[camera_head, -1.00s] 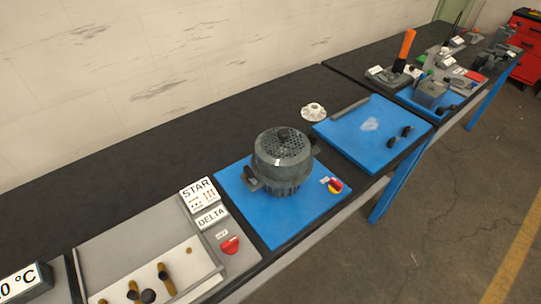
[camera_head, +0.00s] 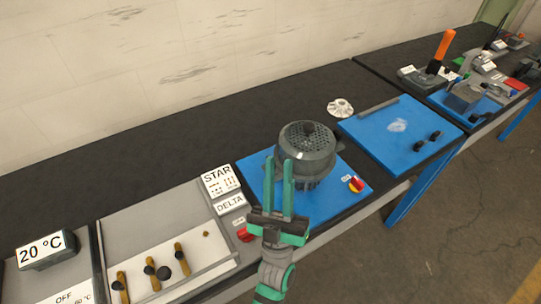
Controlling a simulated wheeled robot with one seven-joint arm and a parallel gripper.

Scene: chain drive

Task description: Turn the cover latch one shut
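A grey, round machine with a perforated domed cover (camera_head: 309,140) stands on a blue base plate (camera_head: 325,203). A small dark part (camera_head: 339,147) sticks out at the cover's right side; I cannot tell whether it is a latch or how it is turned. The cover's left side, where a dark lug showed before, is now largely hidden behind my gripper. My gripper (camera_head: 279,160) points up in the picture, with its two green fingers apart and nothing seen between them. It overlaps the cover's left edge in this view; I cannot tell if it touches.
A red and yellow switch (camera_head: 356,185) sits on the blue plate's right. A STAR/DELTA panel (camera_head: 228,203) with a red knob (camera_head: 244,235) and brass posts lies left. A white fan wheel (camera_head: 340,107) lies behind. Another blue plate (camera_head: 385,150) stands right.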

